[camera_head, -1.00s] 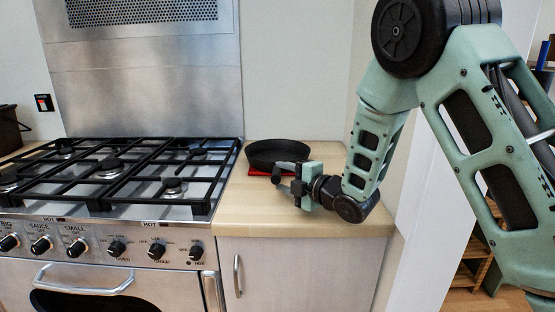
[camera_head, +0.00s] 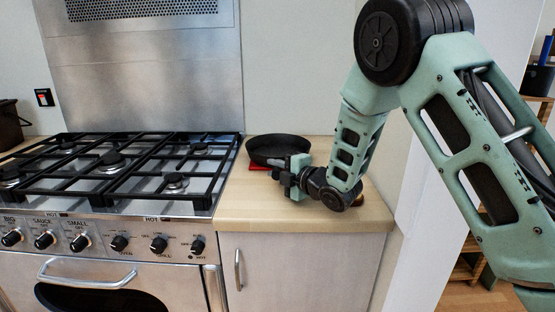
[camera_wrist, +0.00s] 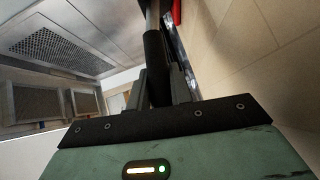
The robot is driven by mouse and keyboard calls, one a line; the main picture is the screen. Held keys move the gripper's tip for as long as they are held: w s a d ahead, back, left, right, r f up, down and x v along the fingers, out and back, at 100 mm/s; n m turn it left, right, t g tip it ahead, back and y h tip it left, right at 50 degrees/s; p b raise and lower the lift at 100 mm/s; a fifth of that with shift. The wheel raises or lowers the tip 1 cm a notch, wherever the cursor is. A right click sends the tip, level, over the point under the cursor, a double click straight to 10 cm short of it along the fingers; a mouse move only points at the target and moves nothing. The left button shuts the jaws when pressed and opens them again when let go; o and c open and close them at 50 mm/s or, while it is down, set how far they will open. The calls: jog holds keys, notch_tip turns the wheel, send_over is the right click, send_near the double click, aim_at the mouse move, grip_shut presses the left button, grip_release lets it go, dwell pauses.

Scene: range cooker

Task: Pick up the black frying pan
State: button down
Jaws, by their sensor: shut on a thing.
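The black frying pan (camera_head: 278,148) is at the back of the wooden counter, right of the cooker, over a red mat (camera_head: 258,167). Its handle points toward the front, to my gripper (camera_head: 284,166). The gripper is shut on the handle. In the wrist view the dark handle (camera_wrist: 157,70) runs between the two fingers, and a strip of red (camera_wrist: 176,12) shows beyond. The gripper hides part of the handle and the mat. I cannot tell whether the pan is clear of the mat.
The gas cooker (camera_head: 106,205) with black grates (camera_head: 115,170) stands directly left of the counter (camera_head: 260,212). A wall is close behind and to the right of the pan. The front of the counter is bare.

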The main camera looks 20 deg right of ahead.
notch_tip(320, 180, up, 10)
jog(key=shift+r, duration=0.15)
dwell(0.4)
dwell(0.9)
